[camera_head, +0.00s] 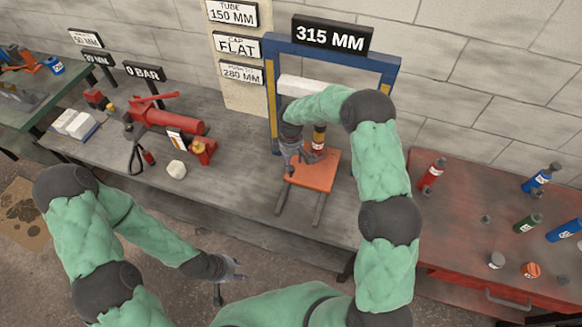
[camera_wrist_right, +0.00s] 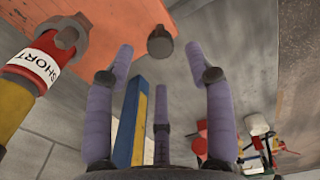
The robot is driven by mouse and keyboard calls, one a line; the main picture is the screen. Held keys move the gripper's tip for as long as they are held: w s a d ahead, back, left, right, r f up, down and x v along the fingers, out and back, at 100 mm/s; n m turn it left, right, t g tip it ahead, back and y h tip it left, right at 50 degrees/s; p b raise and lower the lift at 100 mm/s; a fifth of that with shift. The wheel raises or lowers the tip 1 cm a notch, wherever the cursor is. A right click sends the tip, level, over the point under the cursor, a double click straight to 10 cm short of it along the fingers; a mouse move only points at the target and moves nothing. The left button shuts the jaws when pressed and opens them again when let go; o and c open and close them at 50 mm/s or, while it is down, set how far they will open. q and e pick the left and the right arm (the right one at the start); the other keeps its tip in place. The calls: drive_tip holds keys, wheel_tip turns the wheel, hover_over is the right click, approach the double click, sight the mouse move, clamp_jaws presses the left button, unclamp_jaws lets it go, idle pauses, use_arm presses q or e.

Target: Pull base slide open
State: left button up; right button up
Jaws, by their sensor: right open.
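The base slide is an orange plate (camera_head: 318,172) on two dark rails (camera_head: 318,208) that reach toward the front of the bench, inside a blue press frame (camera_head: 385,75). A red and yellow cylinder (camera_head: 319,140) stands at the plate's back; its "SHORT" label shows in the right wrist view (camera_wrist_right: 45,68). My right gripper (camera_head: 303,157) is at the plate's left edge. In the right wrist view its fingers (camera_wrist_right: 160,85) are spread and empty, with a dark round knob (camera_wrist_right: 160,42) beyond them. My left gripper (camera_head: 232,272) hangs low in front of the bench; its finger opening is unclear.
A red hand pump (camera_head: 170,118) with a gauge and a pale lump (camera_head: 176,169) are on the bench's left. A red table (camera_head: 460,225) with several bottles and small parts stands to the right. The front middle of the bench (camera_head: 240,190) is clear.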

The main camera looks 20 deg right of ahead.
sight(291, 168)
drive_tip(key=shift+f, duration=2.35)
clamp_jaws()
